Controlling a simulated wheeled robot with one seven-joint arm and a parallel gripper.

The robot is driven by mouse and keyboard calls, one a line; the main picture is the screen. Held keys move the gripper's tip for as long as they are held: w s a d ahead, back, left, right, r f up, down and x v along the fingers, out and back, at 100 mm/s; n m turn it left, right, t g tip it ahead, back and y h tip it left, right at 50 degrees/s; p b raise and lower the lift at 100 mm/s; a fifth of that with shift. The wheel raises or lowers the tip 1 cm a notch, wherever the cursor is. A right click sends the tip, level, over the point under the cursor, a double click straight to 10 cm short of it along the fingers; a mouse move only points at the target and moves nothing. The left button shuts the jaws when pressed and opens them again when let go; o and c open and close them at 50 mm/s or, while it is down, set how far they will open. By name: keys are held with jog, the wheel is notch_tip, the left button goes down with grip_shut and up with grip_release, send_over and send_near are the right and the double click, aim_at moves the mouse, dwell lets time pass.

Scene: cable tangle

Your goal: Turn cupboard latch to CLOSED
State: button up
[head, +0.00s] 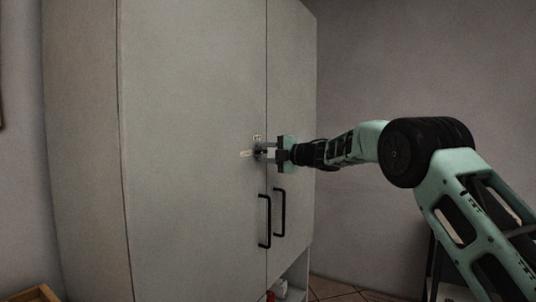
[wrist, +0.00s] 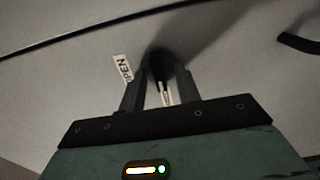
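The cupboard latch (head: 258,152) is a small dark fitting at the seam between the two pale doors, above the handles. In the wrist view the dark latch (wrist: 161,62) shows at the tips of my fingers. My gripper (head: 267,151) reaches it from the right, its fingers on either side of it. In the wrist view the gripper (wrist: 163,75) has a gap between its fingers, but whether they press on the latch is hidden. A white label (wrist: 122,68) left of the latch reads partly "PEN". The latch's exact angle cannot be made out.
The cupboard (head: 190,120) has two black bar handles, a left one (head: 265,222) and a right one (head: 280,212), below the latch. A second small label (head: 257,138) sits just above the latch. A wooden edge (head: 35,294) shows at lower left.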

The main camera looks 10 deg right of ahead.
jog(key=b+v, duration=0.4)
jog(key=v, duration=1.3)
jog(key=shift+s+d, duration=0.2)
jog(key=shift+r, duration=0.1)
jog(key=a+m+t+h+p, duration=0.2)
jog(key=a+m+h, duration=0.2)
jog(key=a+m, duration=0.4)
jog(key=s+a+f+m+g+h+p, duration=0.2)
jog(key=s+a+f+m+g+h, duration=0.15)
jog(key=s+a+f+m, duration=0.5)
jog(key=s+f+m+g+h, duration=0.1)
jog(key=s+f+g, duration=0.2)
jog(key=s, duration=1)
jog(key=s+a+f+m+g+h+p, duration=0.1)
jog(key=s+f+g, duration=0.3)
jog(key=s, duration=0.9)
jog(key=s+a+f+m+g+h+p, duration=0.1)
jog(key=s+f+g, duration=0.3)
jog(key=s+f, duration=0.4)
jog(key=s+h, duration=0.1)
jog(key=s, duration=0.4)
jog(key=shift+s+a+f+h, duration=0.15)
jog(key=shift+s+h, duration=0.05)
jog(key=shift+h, duration=0.15)
